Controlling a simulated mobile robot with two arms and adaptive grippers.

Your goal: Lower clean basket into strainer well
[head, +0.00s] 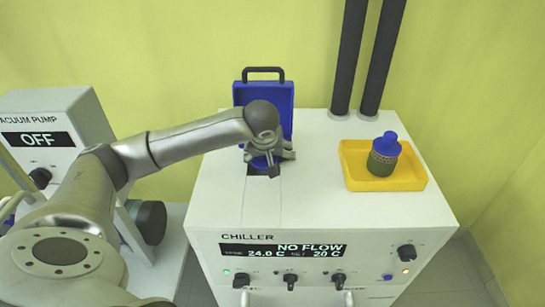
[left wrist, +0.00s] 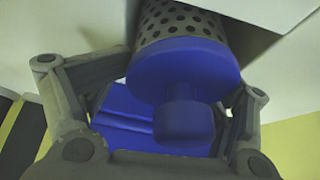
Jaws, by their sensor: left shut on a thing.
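My left gripper (head: 267,159) is over the chiller top and shut on the blue knob of the clean basket. The clean basket (left wrist: 181,68) has a grey perforated wall, a wide blue cap and a blue knob between my fingers in the left wrist view. In the head view only a bit of its blue cap (head: 259,162) shows under the gripper. The strainer well (head: 262,171) is a dark opening, mostly hidden by the gripper. The perforated wall partly shows beside a white surface; I cannot tell how deep it sits. My right gripper is not in view.
A blue lid (head: 240,95) with a black handle stands upright behind the well. A yellow tray (head: 405,184) at the right holds a dirty-looking basket (head: 383,160) with a blue cap. Two dark hoses (head: 348,60) rise at the back. The vacuum pump (head: 75,115) stands left.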

